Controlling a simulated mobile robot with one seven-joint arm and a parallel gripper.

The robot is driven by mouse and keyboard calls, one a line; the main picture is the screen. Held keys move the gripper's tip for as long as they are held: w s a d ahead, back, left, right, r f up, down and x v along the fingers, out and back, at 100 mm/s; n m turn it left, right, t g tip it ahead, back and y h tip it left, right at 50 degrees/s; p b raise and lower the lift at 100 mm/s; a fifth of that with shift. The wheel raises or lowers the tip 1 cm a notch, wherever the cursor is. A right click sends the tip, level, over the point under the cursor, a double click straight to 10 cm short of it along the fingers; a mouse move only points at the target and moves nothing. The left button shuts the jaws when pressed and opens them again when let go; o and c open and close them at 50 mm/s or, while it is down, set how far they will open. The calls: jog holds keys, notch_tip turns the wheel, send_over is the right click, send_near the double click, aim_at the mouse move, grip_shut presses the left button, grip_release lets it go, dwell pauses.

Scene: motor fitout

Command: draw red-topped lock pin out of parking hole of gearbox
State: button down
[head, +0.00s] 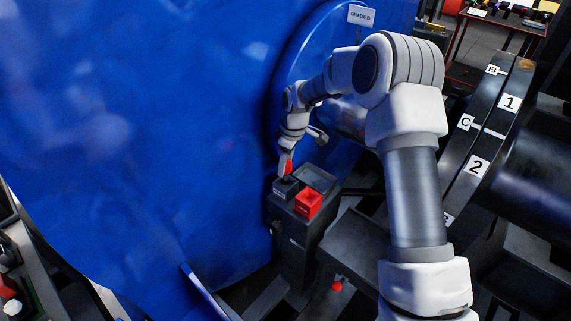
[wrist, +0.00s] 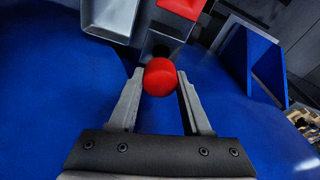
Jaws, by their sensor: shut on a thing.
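The red top of a lock pin (wrist: 160,77) sits between the two fingertips of my gripper (wrist: 161,85) in the wrist view, and the jaws are shut on it. In the head view my gripper (head: 287,173) points down over a dark grey block at the left of the dark housing (head: 292,228). The red top (head: 289,166) shows beside the fingers.
A second red knob (head: 337,286) sits lower down. Numbered dark rings (head: 480,150) are at the right.

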jog(key=shift+r+p, duration=0.9)
jog(key=shift+r, duration=0.9)
